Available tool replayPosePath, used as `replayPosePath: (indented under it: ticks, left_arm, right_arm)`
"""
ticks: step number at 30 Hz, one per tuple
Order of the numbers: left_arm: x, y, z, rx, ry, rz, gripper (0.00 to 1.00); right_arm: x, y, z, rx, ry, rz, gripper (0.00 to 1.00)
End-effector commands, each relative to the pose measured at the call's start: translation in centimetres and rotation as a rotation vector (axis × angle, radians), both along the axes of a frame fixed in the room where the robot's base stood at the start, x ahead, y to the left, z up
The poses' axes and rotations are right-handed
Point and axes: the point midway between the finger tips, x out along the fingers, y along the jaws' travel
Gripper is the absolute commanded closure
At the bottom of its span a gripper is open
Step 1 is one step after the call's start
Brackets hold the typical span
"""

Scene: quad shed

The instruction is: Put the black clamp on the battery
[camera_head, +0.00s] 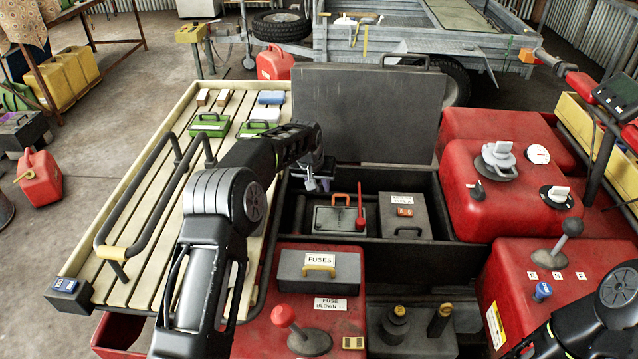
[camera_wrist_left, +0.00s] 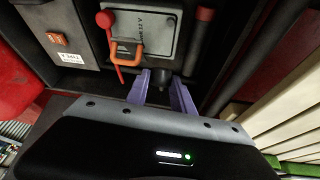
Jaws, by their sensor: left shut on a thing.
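The battery (camera_head: 327,221) is a grey box with a label, low in the dark open bay; it also shows in the left wrist view (camera_wrist_left: 165,28). A red clamp-like piece (camera_head: 360,213) and an orange handle (camera_wrist_left: 127,54) are on its top. My left gripper (camera_head: 318,183) is above the battery's far left part. In the left wrist view its purple fingers are shut on a small dark piece (camera_wrist_left: 162,78), which looks like the black clamp, close to the battery's edge. Contact with the battery cannot be told. My right gripper is out of view.
A second grey box (camera_head: 403,232) with an orange part stands right of the battery. The raised dark lid (camera_head: 365,115) stands behind the bay. A grey fuse box (camera_head: 320,277) is in front. Red housings (camera_head: 505,190) flank the right; a slatted rack (camera_head: 140,255) lies left.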

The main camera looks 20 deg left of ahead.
Motion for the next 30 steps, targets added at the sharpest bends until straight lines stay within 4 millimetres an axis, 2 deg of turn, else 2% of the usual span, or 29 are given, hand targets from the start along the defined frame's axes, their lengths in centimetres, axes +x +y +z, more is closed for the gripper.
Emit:
replayPosePath:
  ticks: [1, 15, 22, 30]
  left_arm:
    - [-0.7, -0.2, -1.6, -0.002, 0.015, -0.002, 1.00]
    - [-3.9, -1.1, -7.7, -0.003, 0.019, -0.001, 1.00]
    - [-4.5, -1.3, -9.6, -0.004, 0.020, -0.002, 1.00]
    - [-4.6, -1.4, -10.1, -0.006, 0.019, -0.002, 1.00]
  right_arm:
    - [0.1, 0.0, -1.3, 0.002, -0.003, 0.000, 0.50]
    - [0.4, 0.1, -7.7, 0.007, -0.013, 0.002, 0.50]
    - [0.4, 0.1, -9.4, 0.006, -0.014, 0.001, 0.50]
    - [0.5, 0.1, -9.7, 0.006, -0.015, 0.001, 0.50]
